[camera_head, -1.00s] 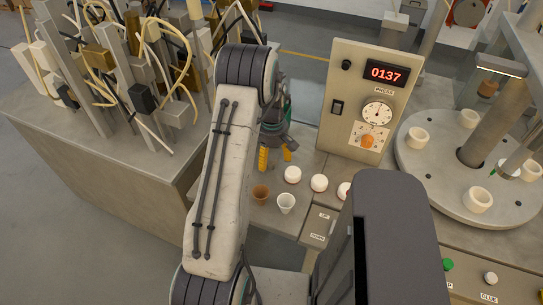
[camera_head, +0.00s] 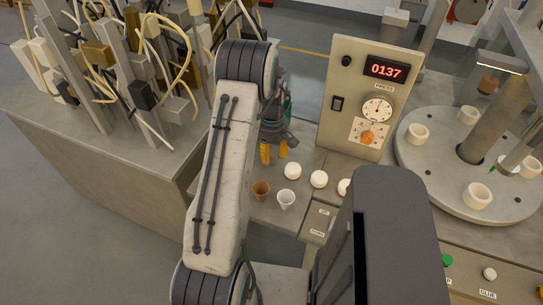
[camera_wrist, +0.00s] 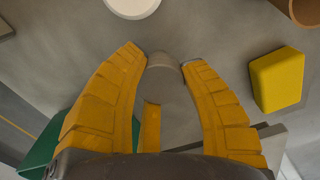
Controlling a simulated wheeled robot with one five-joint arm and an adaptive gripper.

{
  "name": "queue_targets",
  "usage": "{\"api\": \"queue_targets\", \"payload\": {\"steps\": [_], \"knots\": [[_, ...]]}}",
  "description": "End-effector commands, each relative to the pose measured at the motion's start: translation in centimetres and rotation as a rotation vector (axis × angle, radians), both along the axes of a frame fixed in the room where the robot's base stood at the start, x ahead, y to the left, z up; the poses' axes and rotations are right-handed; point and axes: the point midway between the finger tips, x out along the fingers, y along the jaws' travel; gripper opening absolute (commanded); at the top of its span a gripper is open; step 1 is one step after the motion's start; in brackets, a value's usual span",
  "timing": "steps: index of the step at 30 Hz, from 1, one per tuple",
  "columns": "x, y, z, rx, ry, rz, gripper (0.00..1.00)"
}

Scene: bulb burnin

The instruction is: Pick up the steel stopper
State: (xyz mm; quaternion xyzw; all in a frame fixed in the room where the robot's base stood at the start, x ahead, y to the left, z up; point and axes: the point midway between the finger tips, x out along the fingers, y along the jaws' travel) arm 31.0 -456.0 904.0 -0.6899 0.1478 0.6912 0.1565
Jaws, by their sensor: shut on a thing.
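The steel stopper (camera_wrist: 172,98) shows in the wrist view as a smooth grey piece with a rounded end, between the two yellow fingers. My gripper (camera_wrist: 165,62) is shut on it, a fingertip at each side of its rounded end. In the head view my gripper (camera_head: 274,152) points down at the worktop behind the paper-like cups. The stopper cannot be made out there. How far it stands from the surface is hard to tell.
A yellow block (camera_wrist: 277,79) lies right of the fingers in the wrist view. The press panel (camera_head: 349,128) rises to the right.

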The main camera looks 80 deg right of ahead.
Motion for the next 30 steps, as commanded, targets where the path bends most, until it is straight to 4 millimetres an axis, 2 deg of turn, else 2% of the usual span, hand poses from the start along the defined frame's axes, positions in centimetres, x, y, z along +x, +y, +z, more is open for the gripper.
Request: {"api": "queue_targets", "payload": {"steps": [1, 3, 14, 27, 30], "knots": [[0.0, 0.1, -0.1, 0.002, 0.0, 0.0, 0.09], [0.0, 0.1, -0.1, 0.002, 0.0, 0.0, 0.03], [0.0, 0.1, 0.2, 0.002, 0.0, 0.0, 0.03], [0.0, -0.1, 3.5, -0.005, 0.0, 0.0, 0.03], [-1.6, 0.8, 4.4, -0.004, 0.0, -0.005, 0.03]]}}
